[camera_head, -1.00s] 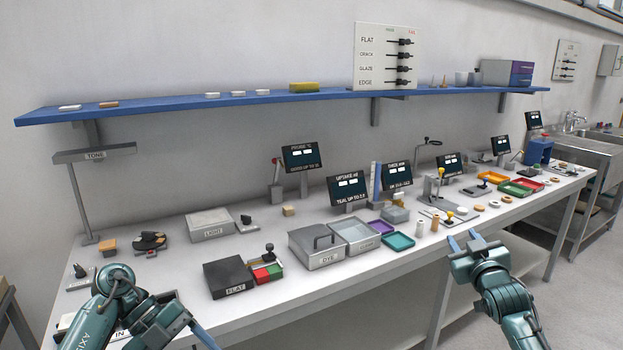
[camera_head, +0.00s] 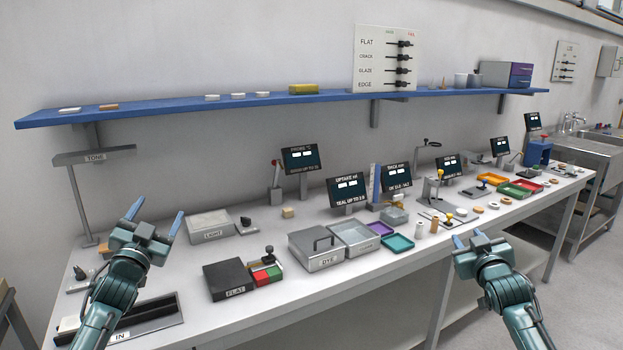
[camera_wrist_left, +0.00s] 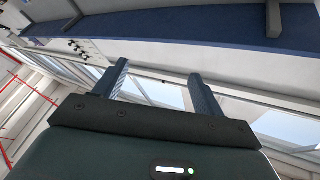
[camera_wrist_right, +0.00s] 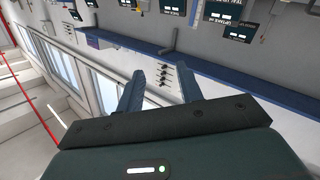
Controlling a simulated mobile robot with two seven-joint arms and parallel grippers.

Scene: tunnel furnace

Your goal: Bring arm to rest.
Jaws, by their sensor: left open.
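My left gripper (camera_head: 155,217) is raised above the left end of the workbench, fingers pointing up, open and empty. In the left wrist view its two fingers (camera_wrist_left: 160,88) stand wide apart with nothing between them. My right gripper (camera_head: 468,240) is at the front edge of the bench on the right, its fingers apart. In the right wrist view the fingers (camera_wrist_right: 162,88) are spread and empty. Neither gripper touches any object that I can see.
The IN tray (camera_head: 160,312) lies below my left arm. The FLAT block (camera_head: 228,279), the DYE box (camera_head: 316,250) and the LIGHT box (camera_head: 208,226) stand on the bench. A blue shelf (camera_head: 190,103) runs along the wall above. The air in front of the bench is free.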

